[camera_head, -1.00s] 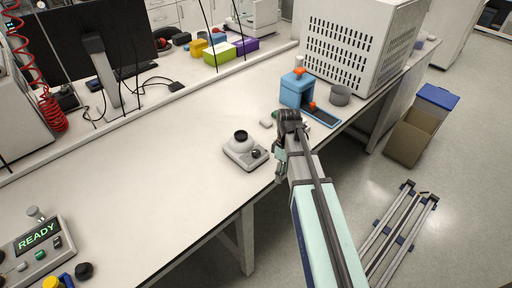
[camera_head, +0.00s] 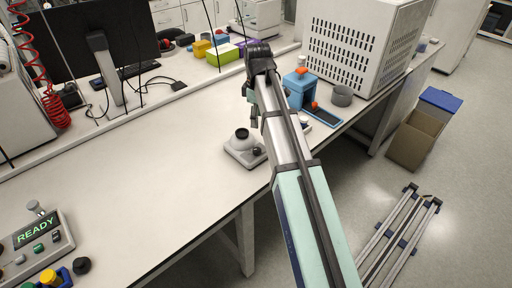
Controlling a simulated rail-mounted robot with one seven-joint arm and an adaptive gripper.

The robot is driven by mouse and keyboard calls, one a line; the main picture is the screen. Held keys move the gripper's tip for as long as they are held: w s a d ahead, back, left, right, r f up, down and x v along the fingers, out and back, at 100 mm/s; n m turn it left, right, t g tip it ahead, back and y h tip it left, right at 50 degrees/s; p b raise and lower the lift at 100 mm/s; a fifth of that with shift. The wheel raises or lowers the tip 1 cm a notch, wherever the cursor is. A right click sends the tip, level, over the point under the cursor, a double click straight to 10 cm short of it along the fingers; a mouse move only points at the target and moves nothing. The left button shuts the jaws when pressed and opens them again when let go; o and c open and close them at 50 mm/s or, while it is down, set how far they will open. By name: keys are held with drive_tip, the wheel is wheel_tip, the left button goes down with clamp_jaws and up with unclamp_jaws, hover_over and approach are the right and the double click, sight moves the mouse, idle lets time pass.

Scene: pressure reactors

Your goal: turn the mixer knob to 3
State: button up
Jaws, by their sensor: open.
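The mixer (camera_head: 234,151) is a small white device near the front edge of the bench, with a black cup-like top (camera_head: 242,134). Its dark round knob (camera_head: 257,150) is on the right side of its body; the knob's setting is too small to read. My gripper (camera_head: 253,124) points down just above and behind the mixer. It is open and empty, and apart from the knob. My arm covers the bench to the right of the mixer.
A blue device (camera_head: 297,88) with orange parts and a grey cup (camera_head: 341,95) stand to the right, before a large white vented box (camera_head: 357,45). A control box reading READY (camera_head: 38,233) is at lower left. The bench left of the mixer is clear.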

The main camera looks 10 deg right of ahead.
sight(257, 149)
wheel_tip(257, 149, down, 15)
drive_tip(key=p, duration=0.3)
idle(0.3)
clamp_jaws()
